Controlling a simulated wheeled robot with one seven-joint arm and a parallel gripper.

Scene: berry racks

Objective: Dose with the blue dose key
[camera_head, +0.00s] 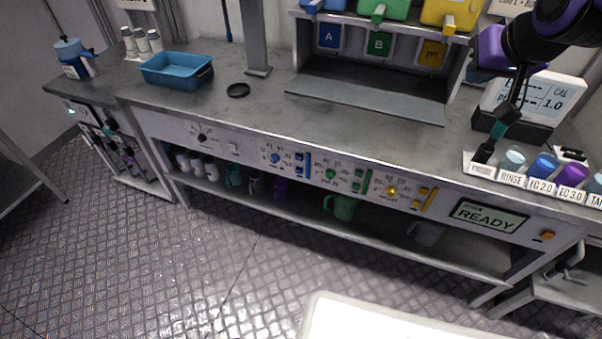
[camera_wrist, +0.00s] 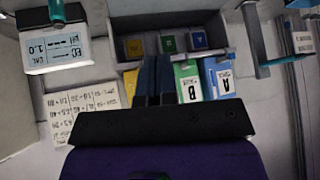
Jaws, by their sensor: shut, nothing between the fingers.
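On the bench's front panel in the head view, the blue dosing group has a round blue knob (camera_head: 275,158), small blue keys (camera_head: 299,157) and a blue upright bar (camera_head: 308,164). Which of the small keys is the dose key is too small to tell. The panel's display (camera_head: 488,217) reads READY. My gripper (camera_wrist: 154,78) is shut and empty in the wrist view, its dark fingers together. In the head view my purple and black arm is at the upper right, above the bench and well away from the blue keys. Its fingertips are not clear there.
Dosing station (camera_head: 365,92) with blue A, green B and yellow bags above it stands at the back. A meter (camera_head: 540,98) and labelled cups (camera_head: 543,167) are at the right.

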